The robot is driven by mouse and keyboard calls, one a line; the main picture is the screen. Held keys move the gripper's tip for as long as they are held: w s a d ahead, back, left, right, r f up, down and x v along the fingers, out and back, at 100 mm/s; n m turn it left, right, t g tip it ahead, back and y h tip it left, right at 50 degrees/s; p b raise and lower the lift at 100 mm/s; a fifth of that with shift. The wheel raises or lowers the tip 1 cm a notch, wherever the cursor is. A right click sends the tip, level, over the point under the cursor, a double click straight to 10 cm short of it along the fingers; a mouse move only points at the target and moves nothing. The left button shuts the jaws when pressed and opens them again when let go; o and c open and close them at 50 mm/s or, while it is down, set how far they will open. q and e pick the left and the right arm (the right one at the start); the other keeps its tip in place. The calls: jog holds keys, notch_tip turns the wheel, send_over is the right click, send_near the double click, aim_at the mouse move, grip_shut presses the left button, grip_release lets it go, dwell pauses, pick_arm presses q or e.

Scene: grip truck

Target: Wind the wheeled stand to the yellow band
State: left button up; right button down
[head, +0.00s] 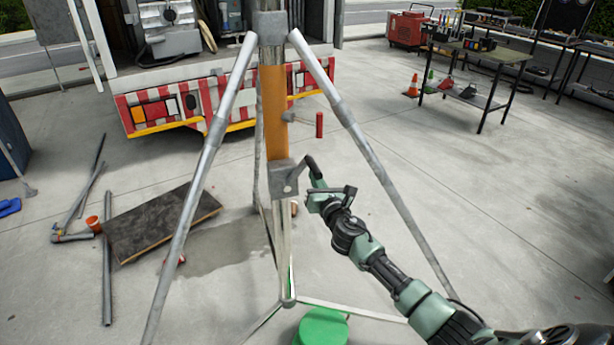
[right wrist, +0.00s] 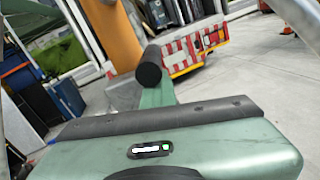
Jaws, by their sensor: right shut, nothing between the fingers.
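The wheeled stand (head: 283,215) stands upright in the middle of the head view, with grey legs spread around its column. The yellow band (head: 274,100) looks orange and wraps the column above a grey crank box (head: 283,180). A crank arm leads right from the box to a black handle (head: 312,166). The handle seems to show end-on in the right wrist view (right wrist: 150,68). My right gripper (head: 322,190) is shut and empty, right at the handle's near end; whether it touches cannot be told. My left gripper is out of view.
A red grip (head: 319,125) juts right from the column near the band. A green round object (head: 320,328) lies by the stand's foot. A dark board (head: 160,222) and loose pipes (head: 107,285) lie left. A striped truck (head: 210,98) stands behind.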

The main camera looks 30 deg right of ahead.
jog(key=shift+s+d+f+b, duration=0.1)
jog(key=shift+d+f+b, duration=0.05)
jog(key=shift+d, duration=0.45)
jog(key=shift+s+d+f+b, duration=0.1)
jog(key=shift+d+f+b, duration=0.05)
jog(key=shift+d, duration=0.45)
jog(key=c, duration=1)
grip_release()
jog(key=shift+d, duration=0.1)
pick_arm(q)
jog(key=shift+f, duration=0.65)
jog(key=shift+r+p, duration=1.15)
pick_arm(e)
jog(key=s+a, duration=0.2)
jog(key=s, duration=0.7)
jog(key=shift+s, duration=0.35)
